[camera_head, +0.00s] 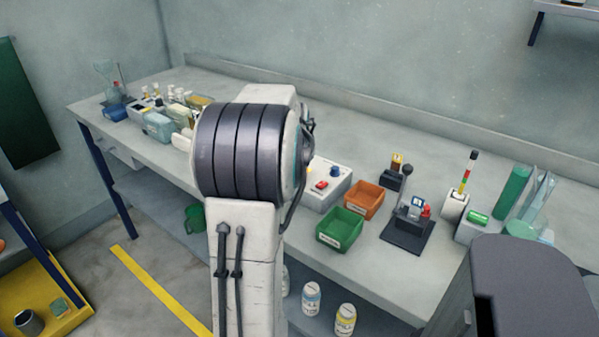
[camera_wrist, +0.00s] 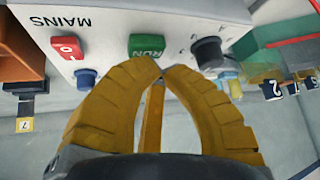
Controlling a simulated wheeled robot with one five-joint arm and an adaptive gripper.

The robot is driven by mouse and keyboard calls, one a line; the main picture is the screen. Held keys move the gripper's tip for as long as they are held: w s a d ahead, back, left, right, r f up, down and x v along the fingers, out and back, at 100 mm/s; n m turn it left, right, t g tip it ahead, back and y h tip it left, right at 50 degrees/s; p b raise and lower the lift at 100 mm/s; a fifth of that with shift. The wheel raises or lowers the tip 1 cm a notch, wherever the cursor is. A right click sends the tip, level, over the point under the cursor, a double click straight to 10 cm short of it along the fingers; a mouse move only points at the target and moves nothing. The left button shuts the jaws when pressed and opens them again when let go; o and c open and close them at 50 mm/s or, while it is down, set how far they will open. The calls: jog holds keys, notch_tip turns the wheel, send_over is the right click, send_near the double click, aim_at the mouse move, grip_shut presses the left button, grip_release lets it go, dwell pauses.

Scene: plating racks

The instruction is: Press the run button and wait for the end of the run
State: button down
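The run button (camera_wrist: 147,45) is a green block lettered RUN, upside down in the wrist view, on the face of a white control box (camera_wrist: 110,22). A red switch (camera_wrist: 68,47) under the word MAINS and a black knob (camera_wrist: 208,52) flank it. My gripper (camera_wrist: 163,66) has its yellow fingers drawn together, empty, with the tips just below the button in the picture. I cannot tell whether they touch it. In the head view the control box (camera_head: 329,197) shows its red switch and a blue knob; my arm hides its left part, the run button and my gripper.
Orange (camera_head: 363,199) and green (camera_head: 340,229) bins stand right of the box. Further right are a black stand (camera_head: 407,232) and a green cylinder (camera_head: 513,192). Bottles and tanks (camera_head: 158,124) crowd the bench's left. A blue-green container (camera_wrist: 275,55) is at the wrist view's right.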

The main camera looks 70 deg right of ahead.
jog(key=shift+r, duration=0.5)
jog(key=shift+r+p, duration=2.15)
jog(key=shift+r, duration=0.35)
jog(key=shift+f, duration=0.1)
